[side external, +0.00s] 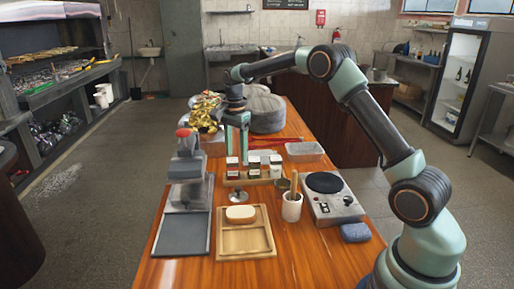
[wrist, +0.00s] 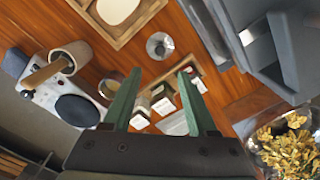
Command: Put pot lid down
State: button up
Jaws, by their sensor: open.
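My gripper (side external: 240,156) hangs fingers-down above the wooden table, over the row of small jars. In the wrist view its two green fingers (wrist: 160,76) are apart with nothing between them. A large round grey pot-like vessel (side external: 266,112) stands on the table behind the gripper, and its top looks covered. A small shiny metal piece with a round base (side external: 238,196) stands in front of the jars; it also shows in the wrist view (wrist: 160,46), beyond the fingertips. I cannot tell whether either of these is the pot lid.
Jars (side external: 253,168) sit in a wooden rack. A hot plate (side external: 345,208), a cup with a wooden handle (side external: 292,210) and a clear tray (side external: 305,151) are at right. A grey press (side external: 188,192) is at left, a wooden tray (side external: 262,245) in front.

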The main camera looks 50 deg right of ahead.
jog(key=s+a+r+n+t, duration=0.3)
jog(key=s+a+r+n, duration=0.4)
jog(key=s+r+n, duration=0.35)
jog(key=s+a+n+t, duration=0.2)
jog(key=s+n, duration=0.5)
jog(key=s, duration=0.6)
jog(key=shift+a+t, duration=0.3)
jog(key=shift+a, duration=0.4)
